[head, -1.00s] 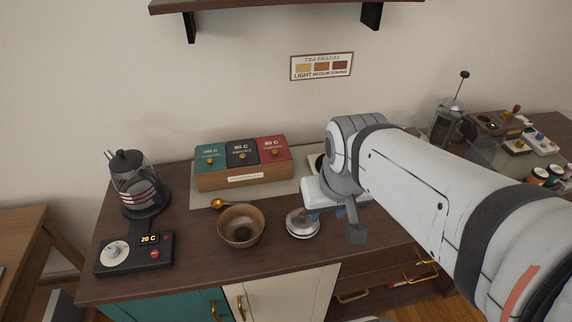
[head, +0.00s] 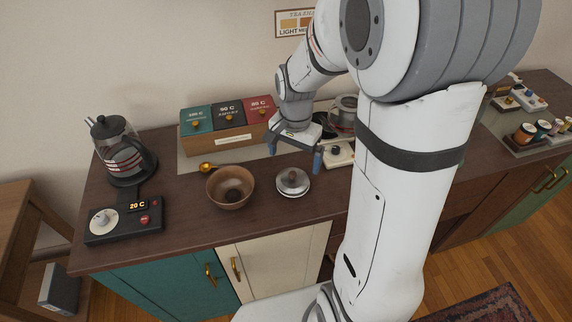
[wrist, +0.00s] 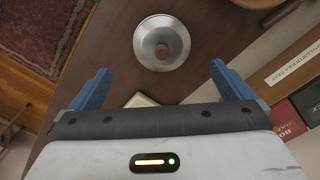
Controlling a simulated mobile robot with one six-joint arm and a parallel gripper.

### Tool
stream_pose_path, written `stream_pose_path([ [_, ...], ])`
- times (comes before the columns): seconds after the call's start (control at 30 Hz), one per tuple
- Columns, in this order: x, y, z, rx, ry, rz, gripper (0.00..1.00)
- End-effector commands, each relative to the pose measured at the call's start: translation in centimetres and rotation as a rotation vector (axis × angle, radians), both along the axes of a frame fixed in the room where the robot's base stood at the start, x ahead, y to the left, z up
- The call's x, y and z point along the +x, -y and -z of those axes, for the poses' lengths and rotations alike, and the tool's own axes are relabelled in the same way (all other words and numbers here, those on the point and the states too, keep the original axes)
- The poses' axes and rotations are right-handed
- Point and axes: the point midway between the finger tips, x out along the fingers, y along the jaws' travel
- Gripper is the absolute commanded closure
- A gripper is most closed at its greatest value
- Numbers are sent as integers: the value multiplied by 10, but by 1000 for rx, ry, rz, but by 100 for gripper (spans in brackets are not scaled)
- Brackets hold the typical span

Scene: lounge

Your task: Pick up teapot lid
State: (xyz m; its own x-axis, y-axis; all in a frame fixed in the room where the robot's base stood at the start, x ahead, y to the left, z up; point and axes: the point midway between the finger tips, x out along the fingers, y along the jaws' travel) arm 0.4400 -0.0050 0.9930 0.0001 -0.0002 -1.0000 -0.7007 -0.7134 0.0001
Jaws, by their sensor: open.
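The teapot lid (head: 293,180) is a round silvery lid with a dark knob. It sits on a small pale round dish or base on the dark counter, right of the brown bowl. It also shows in the wrist view (wrist: 162,43), at the top centre, knob facing the camera. My gripper (head: 294,154) is open and empty, with blue fingers pointing down, behind the lid and above the counter. In the wrist view, my gripper (wrist: 158,69) has its fingers apart, with the lid ahead between their lines and not touched. A glass pot (head: 344,110) is partly hidden behind my arm.
A brown bowl (head: 231,187) stands close left of the lid, with a golden scoop (head: 207,167) behind. Tea boxes (head: 228,118) stand at the back. A kettle (head: 121,150) is at left. A flat white device (head: 338,157) lies right of my gripper.

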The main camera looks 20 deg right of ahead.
Motion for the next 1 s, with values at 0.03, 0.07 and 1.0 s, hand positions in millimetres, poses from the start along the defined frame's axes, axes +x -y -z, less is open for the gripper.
stream_pose_path([
  [0.03, 1, 0, 6, 0, -3, 5, 0],
  [0.07, 1, 0, 9, 0, -4, 6, 0],
  [1.0, 3, -1, 76, 1, -1, 6, 9],
])
